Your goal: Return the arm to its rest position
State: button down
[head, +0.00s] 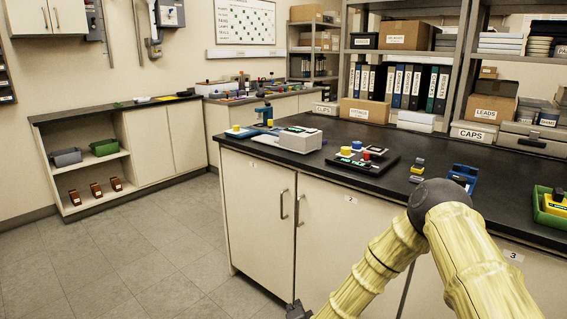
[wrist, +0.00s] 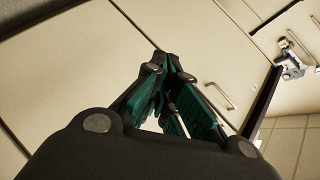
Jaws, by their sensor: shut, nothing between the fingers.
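My gripper (wrist: 165,65) is shut and empty in the wrist view, its dark fingers with green pads meeting at the tips. Behind it are cream cabinet doors with metal handles. In the head view my arm, with yellowish links and a dark joint, is bent at the lower right in front of the black-topped bench (head: 250,148). Only a small dark part of my gripper (head: 297,310) shows at the bottom edge, low beside the cabinet doors; its fingers are hidden there.
On the bench stand a white and blue instrument (head: 288,138), a black control box (head: 362,160) with coloured knobs, a blue holder (head: 463,178) and a green bin (head: 549,208). Shelves with binders (head: 405,87) stand behind. The grey floor (head: 130,245) at left is clear.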

jog(key=s+d+f+n+g, duration=0.3)
jog(key=s+f, duration=0.2)
jog(key=s, duration=0.5)
jog(key=s+d+f+n+g, duration=0.2)
jog(key=s+d+f, duration=0.15)
jog(key=s, duration=0.55)
jog(key=s+d+f+n+g, duration=0.3)
jog(key=s+f, duration=0.2)
jog(key=s, duration=0.5)
jog(key=s+d+r+n+g+h, duration=0.1)
jog(key=s+d+n+g, duration=0.3)
jog(key=s, duration=0.6)
jog(key=s+d+r+m+g, duration=0.1)
jog(key=s+d, duration=0.4)
jog(key=s, duration=0.6)
notch_tip(320, 180, up, 15)
jog(key=p, duration=1.5)
jog(key=shift+w+p, duration=0.3)
jog(key=shift+w, duration=0.15)
